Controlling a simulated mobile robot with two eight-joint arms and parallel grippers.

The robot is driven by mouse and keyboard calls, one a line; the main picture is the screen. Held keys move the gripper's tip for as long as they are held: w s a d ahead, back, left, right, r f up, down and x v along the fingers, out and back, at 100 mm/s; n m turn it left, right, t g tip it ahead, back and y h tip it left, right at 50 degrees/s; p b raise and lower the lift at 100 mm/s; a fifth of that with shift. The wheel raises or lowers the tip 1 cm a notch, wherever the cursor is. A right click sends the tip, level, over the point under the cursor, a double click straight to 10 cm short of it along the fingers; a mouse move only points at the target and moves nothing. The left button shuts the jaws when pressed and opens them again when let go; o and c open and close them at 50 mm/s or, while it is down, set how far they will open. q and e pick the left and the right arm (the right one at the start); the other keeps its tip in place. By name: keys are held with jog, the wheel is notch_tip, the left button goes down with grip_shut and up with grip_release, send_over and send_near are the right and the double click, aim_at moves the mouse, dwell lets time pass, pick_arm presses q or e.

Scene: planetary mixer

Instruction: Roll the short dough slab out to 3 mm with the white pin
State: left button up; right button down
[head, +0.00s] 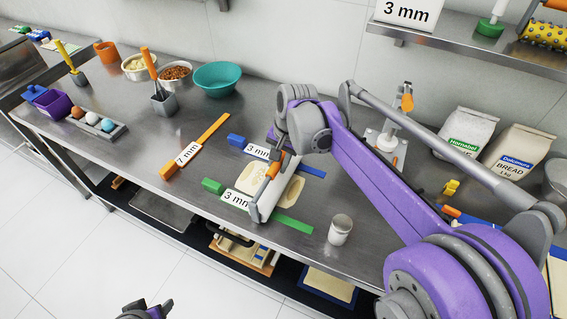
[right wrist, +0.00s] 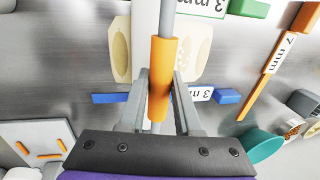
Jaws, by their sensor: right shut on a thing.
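My right gripper (head: 280,163) is shut on the orange handle (right wrist: 162,78) of the white pin (head: 265,198). The handle lies between its two fingers in the right wrist view. The pin crosses over the pale dough (head: 293,188), which shows on both sides of it, also in the right wrist view (right wrist: 188,62). Whether pin and dough touch, I cannot tell. The dough lies between a green 3 mm strip (head: 290,223) and a blue 3 mm strip (head: 310,171). My left gripper (head: 150,307) is at the bottom edge of the head view, away from the bench; its jaw state is unclear.
An orange 7 mm strip (head: 213,130) lies left of the dough. A metal cup (head: 340,229) stands near the bench's front edge, to the right. A teal bowl (head: 217,78) and an egg tray (head: 98,125) are farther left.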

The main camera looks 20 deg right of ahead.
jog(key=w+a, duration=0.4)
jog(key=w, duration=0.1)
jog(key=shift+a+p, duration=0.15)
jog(key=shift+p, duration=0.25)
dwell(0.4)
